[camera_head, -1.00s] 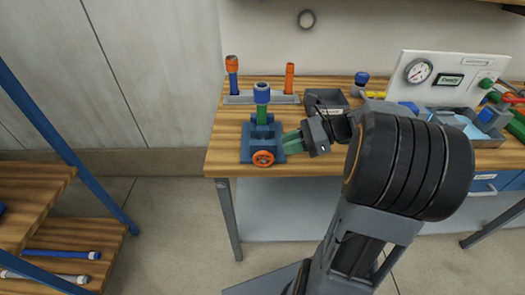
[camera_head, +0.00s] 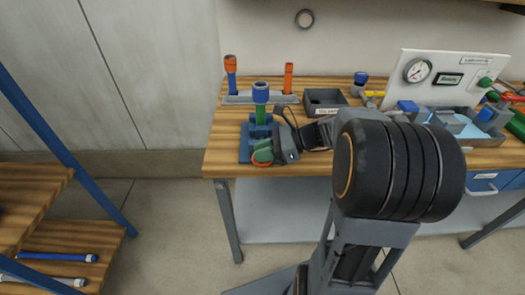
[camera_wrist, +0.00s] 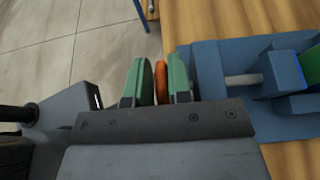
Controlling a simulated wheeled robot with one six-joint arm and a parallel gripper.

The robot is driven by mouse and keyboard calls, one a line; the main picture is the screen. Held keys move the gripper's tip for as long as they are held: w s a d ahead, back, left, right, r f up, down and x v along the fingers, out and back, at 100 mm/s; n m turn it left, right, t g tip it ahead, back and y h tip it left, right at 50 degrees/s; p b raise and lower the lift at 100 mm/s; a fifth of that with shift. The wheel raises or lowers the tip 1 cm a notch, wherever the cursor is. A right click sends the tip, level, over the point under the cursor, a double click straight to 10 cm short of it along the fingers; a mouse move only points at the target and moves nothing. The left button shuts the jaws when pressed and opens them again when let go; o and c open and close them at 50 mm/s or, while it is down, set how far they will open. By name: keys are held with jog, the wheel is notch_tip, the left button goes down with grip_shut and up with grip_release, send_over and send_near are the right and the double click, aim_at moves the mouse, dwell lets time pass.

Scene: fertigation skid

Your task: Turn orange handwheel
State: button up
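The orange handwheel (camera_head: 258,163) sits on the front of a blue vise-like fixture (camera_head: 245,148) near the bench's left front corner. My gripper (camera_head: 263,153) has come in from the right, and its green fingers cover much of the wheel. In the wrist view, the wheel (camera_wrist: 160,82) is seen edge-on between the two green fingers of my gripper (camera_wrist: 160,88). A grey shaft (camera_wrist: 243,80) shows on the blue fixture. A green piece with a blue cap (camera_head: 261,100) stands upright in the fixture.
A grey rack (camera_head: 240,98) with upright orange-topped pieces stands behind the fixture. A dark grey bin (camera_head: 325,108) is behind my arm. A gauge panel (camera_head: 450,75) and a tray of parts are at right. Shelves with a blue post (camera_head: 60,150) stand at left.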

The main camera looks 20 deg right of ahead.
grip_shut()
jog(key=shift+r+p, duration=0.1)
jog(key=shift+p, duration=0.25)
